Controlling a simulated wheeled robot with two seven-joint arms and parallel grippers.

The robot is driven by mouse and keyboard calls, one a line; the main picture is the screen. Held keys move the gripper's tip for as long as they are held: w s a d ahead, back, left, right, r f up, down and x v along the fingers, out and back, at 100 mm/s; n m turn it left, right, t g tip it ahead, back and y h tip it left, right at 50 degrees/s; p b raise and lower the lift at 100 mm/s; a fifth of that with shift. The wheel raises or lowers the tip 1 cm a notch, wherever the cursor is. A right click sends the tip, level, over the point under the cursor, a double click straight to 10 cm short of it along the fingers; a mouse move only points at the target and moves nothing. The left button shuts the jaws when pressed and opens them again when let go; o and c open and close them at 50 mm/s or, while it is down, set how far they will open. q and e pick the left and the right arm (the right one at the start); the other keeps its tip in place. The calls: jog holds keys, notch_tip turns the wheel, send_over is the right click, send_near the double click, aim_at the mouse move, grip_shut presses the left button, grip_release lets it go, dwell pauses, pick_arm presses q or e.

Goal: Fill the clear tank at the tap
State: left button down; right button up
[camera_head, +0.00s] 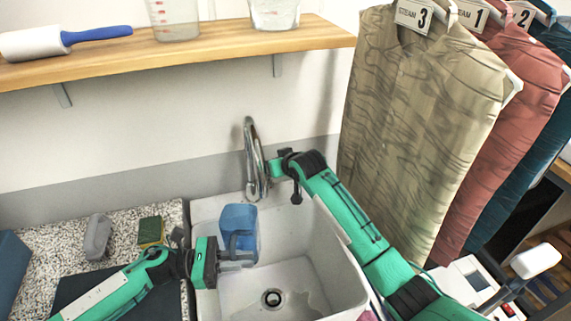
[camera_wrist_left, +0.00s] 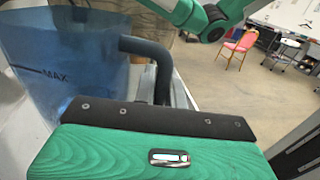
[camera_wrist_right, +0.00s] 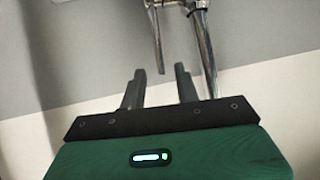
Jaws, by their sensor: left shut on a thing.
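The tank (camera_head: 238,219) is translucent blue with a dark side handle. It is held upright in the sink's back left part, near and below the chrome tap (camera_head: 249,150). My left gripper (camera_head: 226,262) is shut on the handle (camera_wrist_left: 150,52). The left wrist view shows a MAX line on the tank (camera_wrist_left: 68,72); I cannot tell its water level. My right gripper (camera_wrist_right: 160,76) is open and empty, with the tap (camera_wrist_right: 205,50) just beyond its fingers in the right wrist view. In the head view its fingertips are hard to make out. I cannot see a clear water stream.
The white sink (camera_head: 335,262) has a drain and a wet-looking patch. A speckled counter (camera_head: 60,250) at left holds a sponge (camera_head: 150,231) and a grey object (camera_head: 98,236). A wooden shelf (camera_head: 200,58) runs above. Hanging garments (camera_head: 420,130) crowd the right side near my right arm.

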jog(key=v, duration=0.7)
jog(key=shift+s+r, duration=0.15)
jog(key=shift+r, duration=0.05)
dwell(0.3)
